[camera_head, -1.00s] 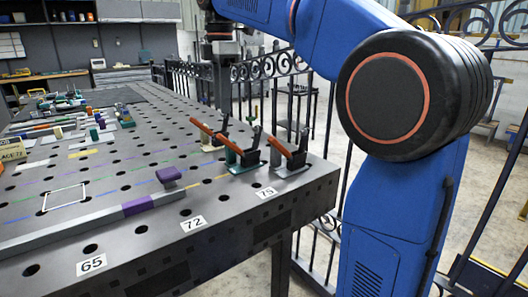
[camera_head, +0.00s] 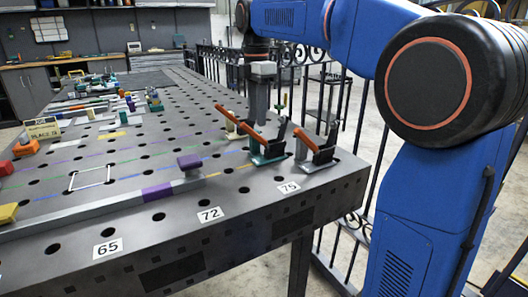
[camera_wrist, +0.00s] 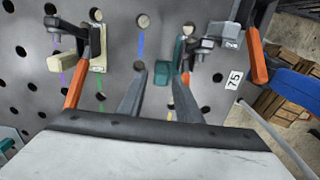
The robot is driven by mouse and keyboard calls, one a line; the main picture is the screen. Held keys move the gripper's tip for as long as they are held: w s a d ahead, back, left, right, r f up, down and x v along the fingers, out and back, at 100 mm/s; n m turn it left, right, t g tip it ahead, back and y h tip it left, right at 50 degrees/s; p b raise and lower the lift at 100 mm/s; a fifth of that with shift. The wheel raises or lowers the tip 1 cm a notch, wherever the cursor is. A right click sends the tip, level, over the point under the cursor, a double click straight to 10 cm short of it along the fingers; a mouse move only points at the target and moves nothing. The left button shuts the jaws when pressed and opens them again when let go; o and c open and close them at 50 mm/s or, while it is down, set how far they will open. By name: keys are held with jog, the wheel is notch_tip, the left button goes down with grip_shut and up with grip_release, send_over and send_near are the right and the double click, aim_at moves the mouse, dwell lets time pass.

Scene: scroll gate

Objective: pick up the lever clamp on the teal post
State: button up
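The lever clamp on the teal post (camera_head: 268,157) stands near the right end of the table, with an orange handle slanting up left and a dark upper arm. In the wrist view its teal post (camera_wrist: 180,52) is just beyond my right fingertip, with its orange handle (camera_wrist: 185,79) beside that finger. I cannot tell the exact height above the clamp.
A similar clamp on a cream post (camera_wrist: 98,52) stands left, and one on a grey base (camera_head: 318,160) stands right, near the table edge. A grey bar with a purple section (camera_head: 157,193) lies along the front. A metal fence (camera_head: 345,105) runs behind the table.

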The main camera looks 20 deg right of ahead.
aim_at(266, 150)
jog(key=shift+s+d+f, duration=0.1)
jog(key=shift+f, duration=1.6)
jog(key=shift+s+d+f, duration=0.1)
jog(key=shift+f, duration=1.55)
grip_shut()
jog(key=shift+w, duration=0.1)
